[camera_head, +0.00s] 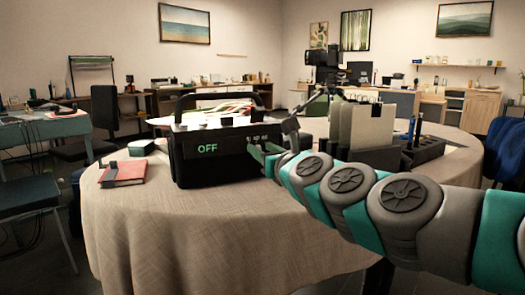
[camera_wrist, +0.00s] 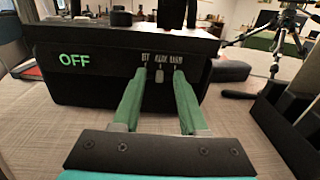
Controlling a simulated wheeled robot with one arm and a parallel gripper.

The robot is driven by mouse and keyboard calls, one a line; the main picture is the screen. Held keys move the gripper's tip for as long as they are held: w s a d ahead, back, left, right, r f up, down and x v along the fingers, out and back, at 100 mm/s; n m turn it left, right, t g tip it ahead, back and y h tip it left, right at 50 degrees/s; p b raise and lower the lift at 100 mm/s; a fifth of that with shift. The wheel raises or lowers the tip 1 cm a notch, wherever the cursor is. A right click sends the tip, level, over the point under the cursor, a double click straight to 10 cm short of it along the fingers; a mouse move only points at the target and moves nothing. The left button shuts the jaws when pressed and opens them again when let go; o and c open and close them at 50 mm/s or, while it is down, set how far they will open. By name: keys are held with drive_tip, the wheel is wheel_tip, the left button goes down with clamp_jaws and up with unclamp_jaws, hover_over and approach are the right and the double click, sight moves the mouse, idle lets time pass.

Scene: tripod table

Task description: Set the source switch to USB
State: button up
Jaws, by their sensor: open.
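A black radio-like box with a carry handle (camera_head: 205,160) stands on the round table. Its front shows a green "OFF" and also fills the upper wrist view (camera_wrist: 100,85). A small light switch knob (camera_wrist: 159,76) sits under a row of small white labels (camera_wrist: 161,61); the labels are too blurred to read surely. My gripper (camera_wrist: 160,73) is open, with one green finger on each side of the knob. Gaps show between knob and fingers; I cannot tell how deep the tips reach. In the head view my gripper (camera_head: 262,150) is at the box's right front.
The round table (camera_head: 220,240) has a beige cloth. A red book (camera_head: 124,172) lies left of the box. A rack with upright panels (camera_head: 368,128) and a dark holder (camera_head: 424,148) stand to the right. A tripod (camera_wrist: 285,25) stands behind.

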drive_tip(key=shift+w+a, duration=0.1)
drive_tip(key=shift+w, duration=0.15)
clamp_jaws()
idle(1.4)
